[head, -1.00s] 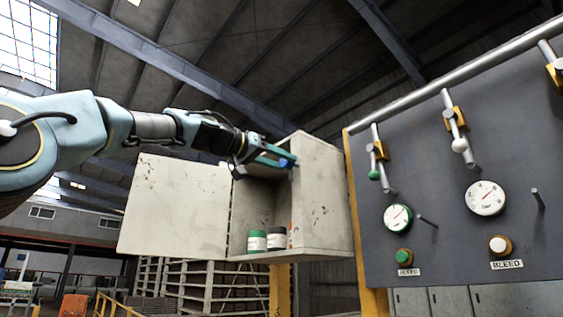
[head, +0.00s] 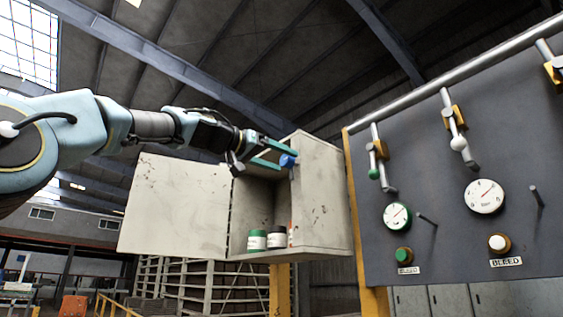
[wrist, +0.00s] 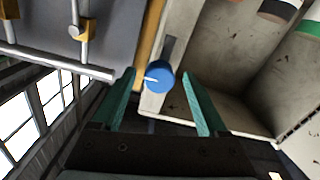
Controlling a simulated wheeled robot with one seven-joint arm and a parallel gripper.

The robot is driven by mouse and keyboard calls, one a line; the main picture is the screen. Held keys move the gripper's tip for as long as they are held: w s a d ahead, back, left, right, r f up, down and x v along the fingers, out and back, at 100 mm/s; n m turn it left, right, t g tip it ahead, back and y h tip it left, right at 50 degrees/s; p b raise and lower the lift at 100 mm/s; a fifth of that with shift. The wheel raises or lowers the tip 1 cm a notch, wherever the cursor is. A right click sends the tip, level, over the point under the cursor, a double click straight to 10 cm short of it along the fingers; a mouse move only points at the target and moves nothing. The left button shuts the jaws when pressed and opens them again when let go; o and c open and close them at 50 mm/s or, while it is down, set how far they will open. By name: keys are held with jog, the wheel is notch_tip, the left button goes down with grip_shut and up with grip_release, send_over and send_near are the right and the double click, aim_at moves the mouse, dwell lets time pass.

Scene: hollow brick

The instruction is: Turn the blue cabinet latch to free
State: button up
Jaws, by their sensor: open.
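The blue latch (head: 288,161) is a round knob on the front edge of the open grey cabinet's side wall (head: 323,190). In the wrist view the blue latch (wrist: 161,80) carries a white pointer line toward the left of the picture. My gripper (head: 287,160) is open, its two teal fingers spread to either side of the latch. In the wrist view the fingertips (wrist: 158,74) stand left and right of the knob with gaps showing on both sides. I cannot tell how deep the knob sits between them.
The cabinet door (head: 175,205) hangs open to the left. A grey panel (head: 450,220) with gauges, levers and a pipe rail stands to the right.

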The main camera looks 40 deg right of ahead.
jog(key=a+b, duration=0.6)
jog(key=a, duration=0.4)
jog(key=shift+w+a, duration=0.15)
jog(key=shift+w, duration=0.15)
jog(key=shift+f, duration=0.1)
jog(key=w+d+f+n+t+y, duration=0.3)
jog(key=w+f, duration=0.5)
jog(key=f, duration=0.5)
jog(key=w+a+f+n+t+y, duration=0.1)
jog(key=w+a+f+n+y, duration=0.3)
jog(key=f, duration=0.7)
jog(key=w+a+f+n+t+y, duration=0.1)
jog(key=w+a+f+t, duration=0.1)
jog(key=w+f, duration=0.65)
jog(key=a+f+n+y, duration=0.2)
jog(key=a+f+y, duration=0.1)
jog(key=a+f, duration=0.55)
jog(key=a+f+n+y, duration=0.15)
jog(key=a+f, duration=0.45)
jog(key=f, duration=0.6)
jog(key=s+a+f+n+g+y, duration=0.1)
jog(key=s+a+f+y, duration=0.1)
jog(key=s+a+f, duration=0.6)
jog(key=s+a+f+n+g+y, duration=0.2)
jog(key=s+a+f, duration=0.6)
jog(key=a+f, duration=0.6)
jog(key=shift+s+a+f+y, duration=0.15)
jog(key=shift+s+a+y, duration=0.15)
jog(key=shift+a+y, duration=0.55)
